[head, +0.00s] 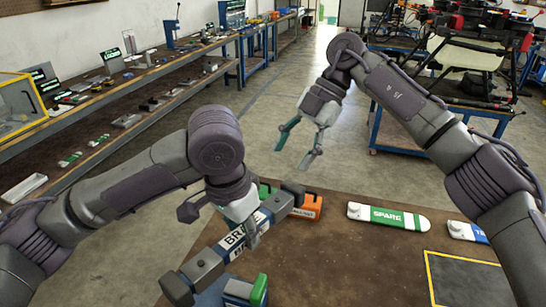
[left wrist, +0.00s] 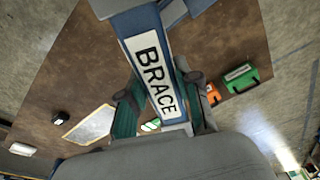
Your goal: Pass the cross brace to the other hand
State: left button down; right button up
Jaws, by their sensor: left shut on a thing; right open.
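The cross brace (head: 207,267) is a grey bar with a blue middle and a white BRACE label. It slants over the near left part of the brown table in the head view. My left gripper (head: 245,222) is shut on its middle from above. In the left wrist view the brace (left wrist: 146,30) runs between the teal fingers (left wrist: 162,108), its label facing the camera. Whether the brace touches the blocks below it cannot be told. My right gripper (head: 299,143) is open and empty, up and right of the brace's far end, with clear space between its fingers.
The brown table (head: 330,260) carries an orange block (head: 308,207), a blue-and-green block (head: 243,291), a green-and-white SPARE piece (head: 388,216) and a yellow-edged dark pad (head: 465,280). A workbench (head: 100,105) lines the left. Open floor lies beyond the table.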

aim_at(260, 211)
pick_arm(q)
jog(key=shift+a, duration=0.1)
pick_arm(e)
jog(key=s+a+h, duration=0.1)
jog(key=s+a+r+h, duration=0.1)
jog(key=s+a, duration=0.2)
jog(key=s, duration=0.1)
jog(key=shift+a+r+n+g+h, duration=0.25)
jog(key=shift+r+n+g+h, duration=0.05)
jog(key=shift+r+g+h, duration=0.1)
jog(key=shift+s+f, duration=0.15)
jog(key=x, duration=1.1)
jog(key=shift+f, duration=0.3)
pick_arm(q)
jog(key=shift+s+d, duration=0.1)
jog(key=shift+d, duration=0.2)
pick_arm(e)
jog(key=shift+a, duration=0.1)
grip_shut()
pick_arm(q)
jog(key=c, duration=0.8)
grip_release()
jog(key=shift+o, duration=0.4)
jog(key=shift+a, duration=0.1)
jog(key=shift+r, duration=0.1)
